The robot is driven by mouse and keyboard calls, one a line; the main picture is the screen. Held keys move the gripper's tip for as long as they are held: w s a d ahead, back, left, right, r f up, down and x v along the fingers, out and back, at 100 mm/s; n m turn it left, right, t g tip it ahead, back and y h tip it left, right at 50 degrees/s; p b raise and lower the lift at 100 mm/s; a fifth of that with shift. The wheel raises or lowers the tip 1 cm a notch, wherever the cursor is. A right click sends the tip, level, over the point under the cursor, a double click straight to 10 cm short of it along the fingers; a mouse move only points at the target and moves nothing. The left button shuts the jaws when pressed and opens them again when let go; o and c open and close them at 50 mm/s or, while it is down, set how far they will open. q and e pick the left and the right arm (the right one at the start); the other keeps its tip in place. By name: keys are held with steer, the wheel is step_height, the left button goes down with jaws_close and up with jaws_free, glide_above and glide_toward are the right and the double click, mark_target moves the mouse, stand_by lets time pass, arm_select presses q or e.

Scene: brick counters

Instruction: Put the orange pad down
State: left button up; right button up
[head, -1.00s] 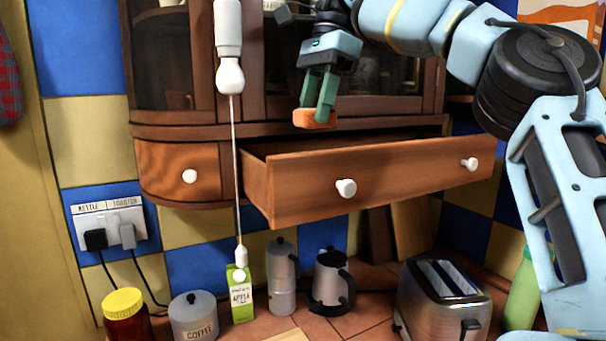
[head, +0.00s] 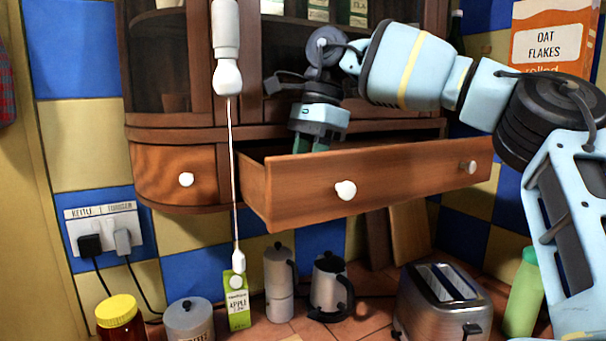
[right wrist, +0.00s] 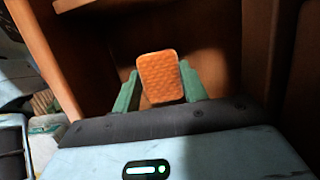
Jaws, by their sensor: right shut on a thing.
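The orange pad (right wrist: 160,78) shows in the right wrist view between the two green fingers of my right gripper (right wrist: 160,90). The gripper is shut on it. In the head view my right gripper (head: 311,146) points down into the open wooden drawer (head: 380,180). Its fingertips and the pad are hidden there behind the drawer front. In the right wrist view wooden drawer walls surround the pad; I cannot tell whether it touches the drawer bottom. My left gripper is not in view.
The cabinet frame (head: 180,132) stands close behind the gripper. A pull cord (head: 234,170) hangs left of the drawer. Below are an apple juice carton (head: 238,300), a moka pot (head: 279,285), a kettle (head: 328,287) and a toaster (head: 443,305). An oat flakes box (head: 545,45) stands upper right.

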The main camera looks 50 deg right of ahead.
steer(key=shift+a+f, duration=0.2)
steer(key=shift+f, duration=0.3)
steer(key=shift+f, duration=0.15)
steer(key=o, duration=0.9)
steer(key=shift+s+p+v, duration=0.1)
steer(key=shift+p+v, duration=0.05)
steer(key=shift+v, duration=2.8)
steer(key=shift+s+p+v, duration=0.15)
steer(key=shift+v, duration=2.85)
